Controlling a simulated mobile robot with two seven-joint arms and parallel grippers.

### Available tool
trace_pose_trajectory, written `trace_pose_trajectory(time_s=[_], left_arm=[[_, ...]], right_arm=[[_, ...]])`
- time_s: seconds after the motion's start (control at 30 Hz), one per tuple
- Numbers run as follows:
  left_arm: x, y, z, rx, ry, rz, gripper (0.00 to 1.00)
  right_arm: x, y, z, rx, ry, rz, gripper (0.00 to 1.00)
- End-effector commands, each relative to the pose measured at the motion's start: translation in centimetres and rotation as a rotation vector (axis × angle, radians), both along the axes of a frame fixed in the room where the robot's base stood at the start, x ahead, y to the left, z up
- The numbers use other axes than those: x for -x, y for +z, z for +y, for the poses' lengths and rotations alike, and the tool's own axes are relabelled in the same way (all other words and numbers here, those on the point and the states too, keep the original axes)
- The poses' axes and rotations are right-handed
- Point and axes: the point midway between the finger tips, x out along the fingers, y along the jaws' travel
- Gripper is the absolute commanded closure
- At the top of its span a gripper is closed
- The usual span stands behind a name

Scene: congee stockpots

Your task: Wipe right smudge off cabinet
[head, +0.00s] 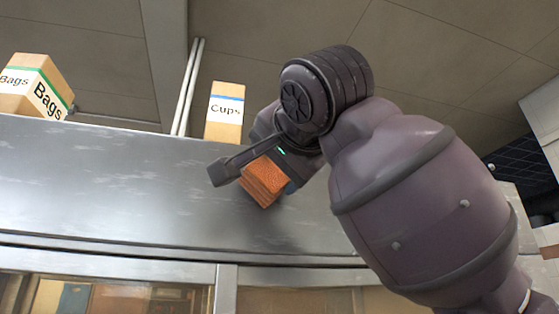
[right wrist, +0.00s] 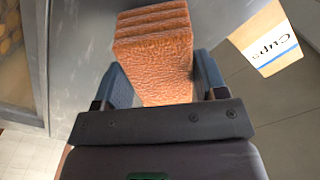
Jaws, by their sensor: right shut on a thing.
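My right gripper (head: 252,180) is shut on an orange-brown ridged sponge (head: 263,183). The sponge also shows between the two fingers in the right wrist view (right wrist: 153,60). The sponge is at the grey metal upper panel of the cabinet (head: 110,185); I cannot tell whether it touches it. Pale scuffed patches show on the panel to the left of the gripper. I cannot make out a separate right smudge; the arm and sponge cover part of the panel. My left gripper is not in view.
A box marked Bags (head: 36,88) and a box marked Cups (head: 225,112) stand on top of the cabinet. Glass doors with metal frames (head: 226,290) are below the panel. White pipes (head: 187,88) rise behind the cabinet.

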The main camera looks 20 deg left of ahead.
Motion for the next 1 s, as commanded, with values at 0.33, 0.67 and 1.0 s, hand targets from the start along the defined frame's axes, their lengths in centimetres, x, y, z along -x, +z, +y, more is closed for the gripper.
trace_pose_trajectory(time_s=[0.33,0.67,1.0], left_arm=[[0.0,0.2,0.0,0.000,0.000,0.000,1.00],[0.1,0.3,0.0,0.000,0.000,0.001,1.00],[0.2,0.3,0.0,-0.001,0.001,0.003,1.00]], right_arm=[[-0.5,0.0,0.3,0.000,0.000,0.000,0.53],[-0.9,0.0,0.6,0.000,-0.001,0.001,0.53],[-1.2,0.0,0.5,-0.001,-0.001,0.000,0.53]])
